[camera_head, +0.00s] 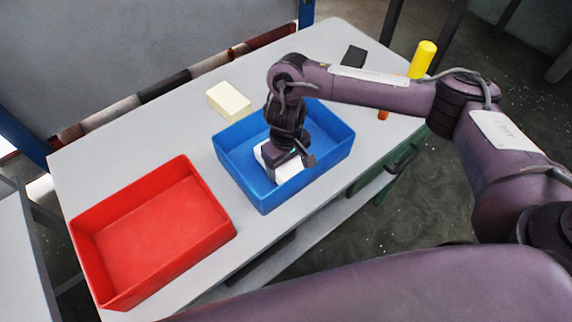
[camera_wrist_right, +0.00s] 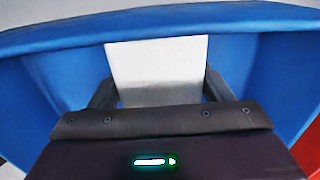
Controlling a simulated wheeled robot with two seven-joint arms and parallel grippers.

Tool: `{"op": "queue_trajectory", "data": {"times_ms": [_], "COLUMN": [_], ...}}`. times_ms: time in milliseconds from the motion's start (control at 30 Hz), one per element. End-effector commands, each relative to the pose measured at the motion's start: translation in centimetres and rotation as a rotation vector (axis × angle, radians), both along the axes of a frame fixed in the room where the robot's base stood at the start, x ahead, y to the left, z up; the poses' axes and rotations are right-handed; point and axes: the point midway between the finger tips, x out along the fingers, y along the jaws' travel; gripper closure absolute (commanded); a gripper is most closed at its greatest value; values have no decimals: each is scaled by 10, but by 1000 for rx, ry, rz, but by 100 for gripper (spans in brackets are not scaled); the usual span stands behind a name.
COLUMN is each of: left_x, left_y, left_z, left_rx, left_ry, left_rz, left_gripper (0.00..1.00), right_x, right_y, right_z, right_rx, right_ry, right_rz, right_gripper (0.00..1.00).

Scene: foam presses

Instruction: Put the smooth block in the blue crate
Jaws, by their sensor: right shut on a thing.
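A white block (camera_head: 288,171) is inside the blue crate (camera_head: 262,196), low between its walls. My right gripper (camera_head: 284,160) reaches down into the crate and is shut on the white block. In the right wrist view the white block (camera_wrist_right: 158,70) sits between the two fingers of the gripper (camera_wrist_right: 158,92), with the blue crate wall (camera_wrist_right: 262,25) behind it. Whether the block touches the crate floor is hidden. A cream block (camera_head: 229,101) lies on the table behind the crate. My left gripper is not in view.
An empty red crate (camera_head: 152,235) stands on the grey table (camera_head: 125,140) to the left of the blue crate. A small black object (camera_head: 354,56) lies near the far right of the table. A yellow cylinder (camera_head: 422,60) stands at the table's right edge, partly behind my right arm.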

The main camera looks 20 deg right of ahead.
Motion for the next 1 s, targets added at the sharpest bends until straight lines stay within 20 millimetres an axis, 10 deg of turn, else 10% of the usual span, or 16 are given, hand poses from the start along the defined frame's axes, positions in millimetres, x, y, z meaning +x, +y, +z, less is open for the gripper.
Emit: {"op": "queue_trajectory", "data": {"times_ms": [400, 433, 567, 1000], "left_x": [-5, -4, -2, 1], "left_y": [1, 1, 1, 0], "left_z": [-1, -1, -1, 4], "left_rx": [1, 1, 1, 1], "left_ry": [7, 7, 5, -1], "left_rz": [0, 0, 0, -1], "left_gripper": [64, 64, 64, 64], "right_x": [0, 0, 0, 2], "right_y": [0, 0, 0, 0], "right_z": [-5, -5, -5, 10], "right_rx": [0, 0, 0, 1], "right_ry": [-1, -1, -1, -5], "right_rz": [0, 0, 0, 3], "right_gripper": [50, 24, 7, 6]}}
